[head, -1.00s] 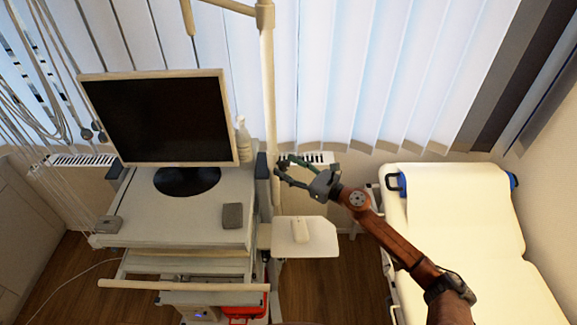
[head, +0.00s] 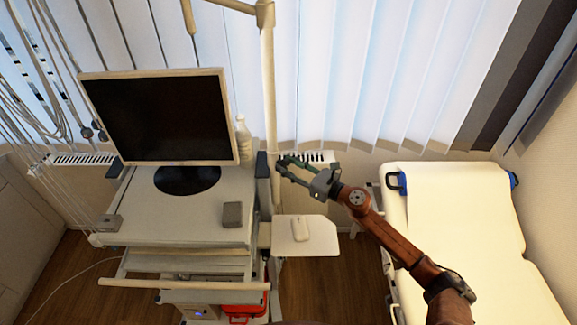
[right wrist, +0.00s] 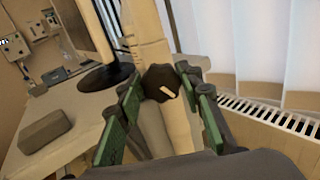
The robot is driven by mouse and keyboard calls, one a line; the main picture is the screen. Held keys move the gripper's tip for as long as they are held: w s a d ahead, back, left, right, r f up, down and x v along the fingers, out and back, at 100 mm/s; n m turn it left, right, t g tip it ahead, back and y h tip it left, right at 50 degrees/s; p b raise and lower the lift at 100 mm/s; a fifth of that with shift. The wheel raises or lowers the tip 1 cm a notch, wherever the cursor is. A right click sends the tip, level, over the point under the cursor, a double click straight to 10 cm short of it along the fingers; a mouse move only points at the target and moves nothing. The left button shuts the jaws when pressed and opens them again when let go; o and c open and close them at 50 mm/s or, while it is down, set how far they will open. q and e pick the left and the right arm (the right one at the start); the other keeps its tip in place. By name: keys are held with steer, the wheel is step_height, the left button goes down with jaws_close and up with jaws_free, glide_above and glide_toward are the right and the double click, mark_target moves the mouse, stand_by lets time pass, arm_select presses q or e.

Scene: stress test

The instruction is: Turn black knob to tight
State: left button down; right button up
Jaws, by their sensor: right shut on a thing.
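The black knob (right wrist: 160,82) sits on the pale upright pole, which also shows in the head view (head: 268,95). It is dark and lobed, with a small light mark on its face. My right gripper (head: 283,165) reaches the pole from the right in the head view. In the right wrist view its green-padded fingers (right wrist: 163,88) stand on both sides of the knob, shut on it. My left gripper is in no view.
A monitor (head: 155,118) and a small grey box (head: 232,215) stand on the cart left of the pole. A side shelf (head: 318,238) holds a white mouse (head: 300,229). A radiator (right wrist: 270,118) and blinds are behind, an examination couch (head: 465,240) at right.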

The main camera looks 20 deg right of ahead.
steer(key=shift+m, duration=0.3)
steer(key=m+p, duration=0.1)
steer(key=m, duration=0.2)
steer(key=shift+d+m, duration=0.1)
steer(key=shift+m, duration=0.2)
steer(key=m+p, duration=0.2)
steer(key=m, duration=0.2)
steer(key=shift+w+m, duration=0.1)
steer(key=shift+m, duration=0.2)
steer(key=m+p, duration=0.2)
steer(key=m, duration=0.2)
steer(key=shift+d+p, duration=0.1)
steer(key=shift+p, duration=0.2)
steer(key=shift+w+f+m+p, duration=0.15)
steer(key=shift+m+p, duration=1)
steer(key=shift+m, duration=1.35)
steer(key=o, duration=1.1)
steer(key=shift+d+f, duration=0.1)
steer(key=shift+o, duration=0.3)
